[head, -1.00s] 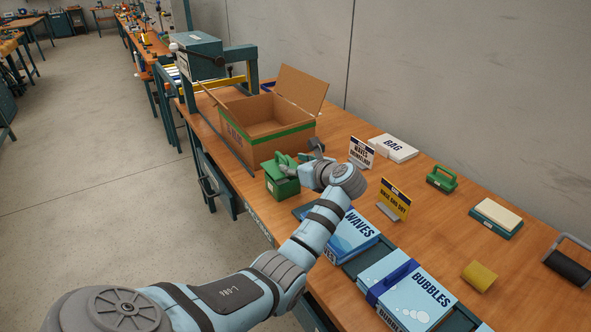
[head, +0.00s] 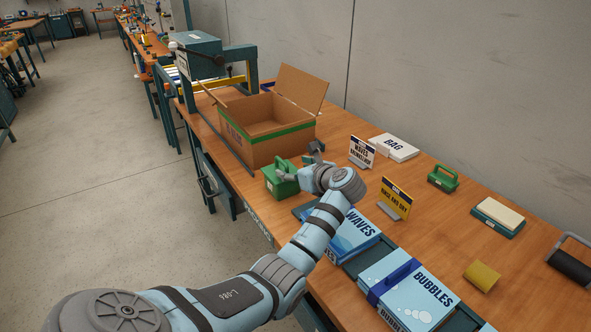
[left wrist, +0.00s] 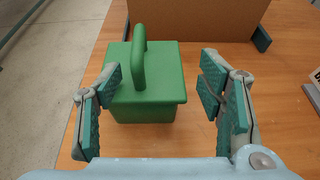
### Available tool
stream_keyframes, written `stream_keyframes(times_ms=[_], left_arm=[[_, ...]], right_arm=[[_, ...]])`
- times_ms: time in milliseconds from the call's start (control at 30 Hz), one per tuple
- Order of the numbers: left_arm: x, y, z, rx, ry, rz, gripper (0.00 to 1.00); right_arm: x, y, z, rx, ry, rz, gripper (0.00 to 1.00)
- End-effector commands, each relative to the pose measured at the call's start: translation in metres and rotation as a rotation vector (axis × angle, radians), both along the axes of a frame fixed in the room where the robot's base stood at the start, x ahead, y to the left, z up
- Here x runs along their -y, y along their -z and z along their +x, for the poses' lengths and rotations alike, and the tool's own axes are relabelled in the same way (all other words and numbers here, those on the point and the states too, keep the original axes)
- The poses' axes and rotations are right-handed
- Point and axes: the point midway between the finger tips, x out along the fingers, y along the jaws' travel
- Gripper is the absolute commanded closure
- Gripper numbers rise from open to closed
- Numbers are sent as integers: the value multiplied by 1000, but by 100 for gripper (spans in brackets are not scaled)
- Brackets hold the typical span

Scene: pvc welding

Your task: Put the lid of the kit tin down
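The green kit tin (head: 281,181) stands upright on the bench in front of the cardboard box. Its lid (left wrist: 146,75), with an arched green handle (left wrist: 139,55), sits on the tin's body (left wrist: 144,112) in the left wrist view. My left gripper (head: 305,165) is at the tin's right side in the head view. In the left wrist view its fingers (left wrist: 163,88) are spread wide on either side of the tin, with nothing between the pads gripped. The left finger is close to the lid's edge; I cannot tell if it touches. My right gripper is not in view.
An open cardboard box (head: 262,140) stands just behind the tin. Waves (head: 350,232) and Bubbles (head: 413,292) packs lie at the bench's front. Small signs (head: 395,200), a white bag pack (head: 393,147) and a yellow roll (head: 481,276) stand to the right.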

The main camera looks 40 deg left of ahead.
Motion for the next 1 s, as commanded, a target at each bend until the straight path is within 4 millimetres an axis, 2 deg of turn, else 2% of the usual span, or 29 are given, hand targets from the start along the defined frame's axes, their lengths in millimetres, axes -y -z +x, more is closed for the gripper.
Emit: stream_keyframes(times_ms=[167,300,367,600,700,800,1000], left_arm=[[0,-1,0,0,0,0,38],[0,-20,0,1,0,0,38],[15,-20,-4,2,2,-2,38],[78,-45,-23,1,3,-4,38],[95,-53,-29,1,1,-3,38],[104,-57,-33,1,1,-1,38],[106,-58,-34,0,-1,0,38]], right_arm=[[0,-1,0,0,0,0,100],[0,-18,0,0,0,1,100],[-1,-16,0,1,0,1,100],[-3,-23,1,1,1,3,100],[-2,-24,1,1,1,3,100],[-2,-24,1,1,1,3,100],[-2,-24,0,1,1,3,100]])
